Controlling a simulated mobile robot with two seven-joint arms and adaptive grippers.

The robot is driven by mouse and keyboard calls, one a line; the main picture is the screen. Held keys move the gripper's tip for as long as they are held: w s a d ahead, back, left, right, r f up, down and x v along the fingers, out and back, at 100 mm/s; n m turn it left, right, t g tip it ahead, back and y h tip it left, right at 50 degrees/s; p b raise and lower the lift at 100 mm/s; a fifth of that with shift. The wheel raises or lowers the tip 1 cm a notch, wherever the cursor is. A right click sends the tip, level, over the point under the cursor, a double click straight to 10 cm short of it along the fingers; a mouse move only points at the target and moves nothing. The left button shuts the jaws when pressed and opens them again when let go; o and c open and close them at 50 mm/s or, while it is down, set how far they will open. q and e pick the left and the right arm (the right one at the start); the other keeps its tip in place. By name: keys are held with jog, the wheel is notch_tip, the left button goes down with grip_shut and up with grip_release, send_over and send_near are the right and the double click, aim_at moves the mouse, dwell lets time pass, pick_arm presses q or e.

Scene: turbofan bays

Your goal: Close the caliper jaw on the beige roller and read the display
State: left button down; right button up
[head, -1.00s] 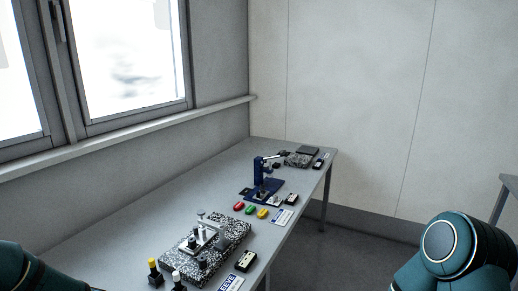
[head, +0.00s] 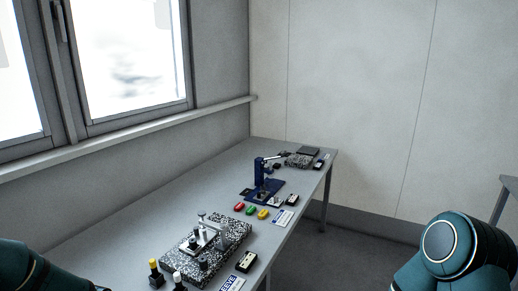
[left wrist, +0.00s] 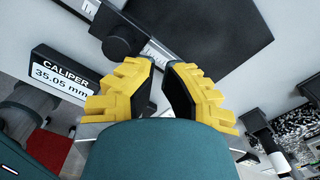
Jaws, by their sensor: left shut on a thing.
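My left gripper (left wrist: 162,68) has yellow fingers with black pads, closed in at the scale's near end. What they grip, apparently the caliper's jaw, is mostly hidden between them. I cannot make out the beige roller. The left gripper is outside the head view, and my right gripper is in neither view.
In the head view a long grey table (head: 160,211) runs below the window. It carries a speckled plate (head: 222,232), a blue stand (head: 262,178) and red, green and yellow pieces (head: 250,210). A dark mat (left wrist: 215,35) lies past the fingers in the wrist view.

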pick_arm(q)
jog(key=shift+d+r+p, duration=0.15)
jog(key=shift+r+p, duration=0.6)
jog(key=shift+p, duration=0.05)
jog(key=shift+d+r+p, duration=0.1)
jog(key=shift+r+p, duration=0.4)
jog(key=shift+r, duration=0.2)
notch_tip(320, 180, up, 3)
jog(key=p, duration=0.2)
jog(key=shift+r+p, duration=0.1)
jog(key=shift+p, duration=0.2)
